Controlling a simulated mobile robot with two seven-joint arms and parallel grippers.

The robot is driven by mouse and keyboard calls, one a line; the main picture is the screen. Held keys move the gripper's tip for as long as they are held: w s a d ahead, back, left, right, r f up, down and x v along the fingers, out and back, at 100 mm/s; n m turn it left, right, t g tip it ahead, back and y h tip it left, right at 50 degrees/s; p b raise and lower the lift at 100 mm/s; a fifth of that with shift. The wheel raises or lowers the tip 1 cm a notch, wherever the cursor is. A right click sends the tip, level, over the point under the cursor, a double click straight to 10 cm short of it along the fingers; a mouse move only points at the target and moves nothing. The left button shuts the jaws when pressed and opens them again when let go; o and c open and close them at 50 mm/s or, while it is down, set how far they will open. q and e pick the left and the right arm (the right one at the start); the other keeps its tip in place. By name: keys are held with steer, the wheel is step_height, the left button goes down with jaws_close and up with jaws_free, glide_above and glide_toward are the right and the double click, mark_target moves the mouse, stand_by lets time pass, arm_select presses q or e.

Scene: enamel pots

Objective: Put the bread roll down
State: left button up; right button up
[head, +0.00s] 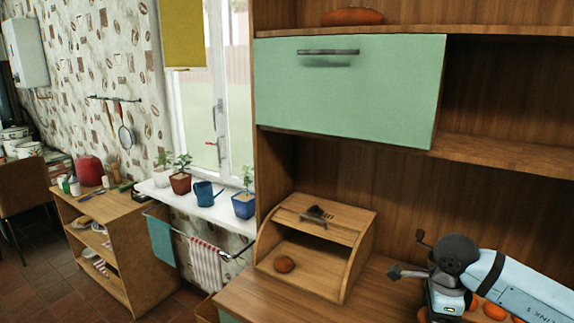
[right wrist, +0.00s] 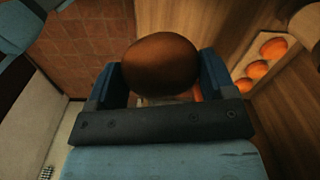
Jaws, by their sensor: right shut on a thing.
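My right gripper (right wrist: 159,80) is shut on a brown, rounded bread roll (right wrist: 160,62), with one blue finger on each side of it. In the head view my right arm comes in at the lower right over the counter; the held roll cannot be made out there. A wooden bread box (head: 348,262) stands on the counter left of that arm, its front open. My left gripper is in neither view.
More orange-brown rolls (head: 493,310) lie under my arm; several show on a pale tray (right wrist: 244,72) in the wrist view. A green cabinet door (head: 350,90) and shelves are above the box. A loaf (head: 352,16) lies on the top shelf. The counter (head: 262,298) before the box is clear.

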steer(key=n, duration=0.2)
steer(key=s+a+n, duration=0.1)
steer(key=shift+s+a+r+n+p, duration=0.1)
steer(key=shift+a+r+n+p, duration=0.1)
steer(key=shift+n+p, duration=0.2)
steer(key=n, duration=0.2)
steer(key=s+a+n, duration=0.1)
steer(key=n, duration=0.1)
steer(key=shift+s+r+p, duration=0.1)
steer(key=shift+p, duration=0.25)
steer(key=s+a+n+p, duration=0.2)
steer(key=s+a+n, duration=0.2)
steer(key=n, duration=0.9)
steer(key=shift+s+r+n, duration=0.25)
steer(key=shift+s+n, duration=0.15)
